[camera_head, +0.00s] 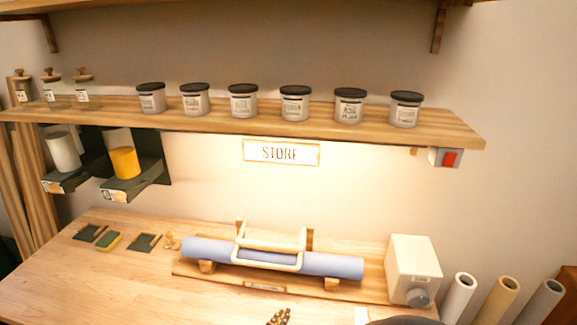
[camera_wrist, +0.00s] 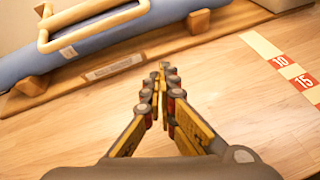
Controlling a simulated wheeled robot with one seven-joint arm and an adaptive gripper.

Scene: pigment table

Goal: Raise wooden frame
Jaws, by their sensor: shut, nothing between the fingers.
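The wooden frame (camera_head: 268,246) is a pale rounded loop around the middle of a blue roll (camera_head: 330,264). Its front bar lies low across the front of the roll. The roll rests on small wooden supports on a wooden base board (camera_head: 220,277). In the wrist view the frame (camera_wrist: 95,25) shows at the upper left, cut off by the top edge. My gripper (camera_wrist: 160,72) is shut and empty over the bare tabletop, in front of the base board and apart from the frame. Only its tips (camera_head: 279,316) show at the bottom of the head view.
A white box with a grey knob (camera_head: 414,270) stands right of the roll, with upright rolls (camera_head: 503,295) beyond it. A marked strip (camera_wrist: 281,61) lies right of my gripper. A shelf (camera_head: 300,127) with jars hangs above. The table's front left is clear.

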